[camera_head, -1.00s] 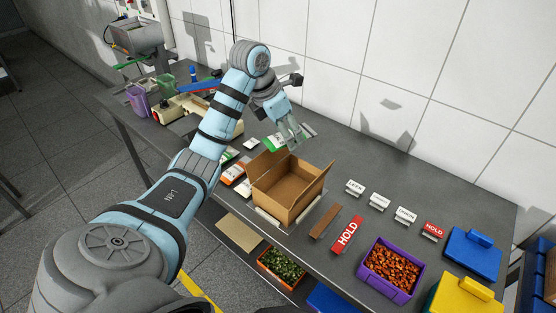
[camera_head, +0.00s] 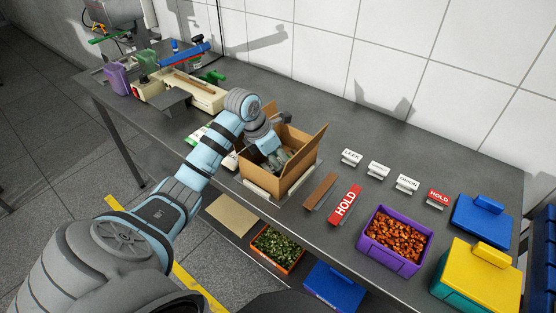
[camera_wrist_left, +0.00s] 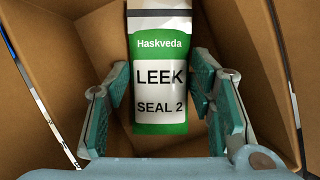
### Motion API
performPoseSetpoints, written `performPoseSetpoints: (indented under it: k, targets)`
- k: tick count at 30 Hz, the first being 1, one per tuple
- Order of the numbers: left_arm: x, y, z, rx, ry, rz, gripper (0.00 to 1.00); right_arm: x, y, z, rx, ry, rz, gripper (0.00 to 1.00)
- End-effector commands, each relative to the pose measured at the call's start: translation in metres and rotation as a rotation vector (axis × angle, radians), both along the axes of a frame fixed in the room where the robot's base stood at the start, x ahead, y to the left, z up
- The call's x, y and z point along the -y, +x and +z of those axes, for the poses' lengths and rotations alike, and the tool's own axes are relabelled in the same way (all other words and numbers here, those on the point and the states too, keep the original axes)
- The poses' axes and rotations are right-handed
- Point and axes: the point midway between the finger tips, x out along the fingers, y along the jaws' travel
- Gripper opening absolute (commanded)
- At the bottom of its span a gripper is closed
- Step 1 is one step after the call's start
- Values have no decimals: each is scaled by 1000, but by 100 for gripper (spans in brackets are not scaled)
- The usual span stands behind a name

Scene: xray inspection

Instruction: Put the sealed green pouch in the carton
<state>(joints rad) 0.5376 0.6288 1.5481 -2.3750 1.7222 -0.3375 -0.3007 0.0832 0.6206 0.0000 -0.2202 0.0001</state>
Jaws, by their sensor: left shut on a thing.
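The green pouch (camera_wrist_left: 160,85) is green and white and reads "Haskveda LEEK SEAL 2". In the left wrist view it is between the two fingers of my left gripper (camera_wrist_left: 160,72), which is shut on it. The open brown carton (camera_head: 296,179) stands on the grey table, and its walls surround the pouch in the wrist view. In the head view my left gripper (camera_head: 280,158) reaches down into the carton's mouth. The pouch is mostly hidden there by the gripper and flaps. I cannot tell whether it touches the carton floor. My right gripper is not in view.
A red HOLD sign (camera_head: 344,206) and a brown strip (camera_head: 320,191) lie right of the carton. Several label stands line the back. A purple bin (camera_head: 391,267) and a yellow-lidded box (camera_head: 478,272) stand farther right. A cream sealer machine (camera_head: 190,92) is at the left.

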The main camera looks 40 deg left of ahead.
Motion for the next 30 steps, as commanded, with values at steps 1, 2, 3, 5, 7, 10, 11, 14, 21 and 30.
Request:
performPoseSetpoints:
  k: [1, 2, 3, 5, 7, 10, 11, 14, 21, 30]
  targets:
    - [0, 0, 0, 0, 0, 0, 22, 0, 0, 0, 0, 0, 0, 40]
    - [0, 0, 0, 0, 0, 0, 22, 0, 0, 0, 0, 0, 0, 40]
    - [0, 0, -1, 0, 0, 0, 22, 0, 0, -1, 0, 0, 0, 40]
    - [0, 0, -3, 0, 0, 0, 22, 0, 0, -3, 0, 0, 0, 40]
    - [0, 0, -3, 0, 0, 0, 57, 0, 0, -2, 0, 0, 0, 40]
    - [0, 0, -3, 0, 0, 0, 58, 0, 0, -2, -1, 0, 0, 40]
    - [0, 0, -3, 0, 0, 0, 58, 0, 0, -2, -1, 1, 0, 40]
    - [0, 0, -2, 0, 0, 0, 58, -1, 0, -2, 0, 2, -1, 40]
    - [-3, -5, 19, 3, 3, -1, 58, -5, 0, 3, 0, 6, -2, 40]
    - [-15, -35, 93, 2, 3, 0, 58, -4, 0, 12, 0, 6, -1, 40]
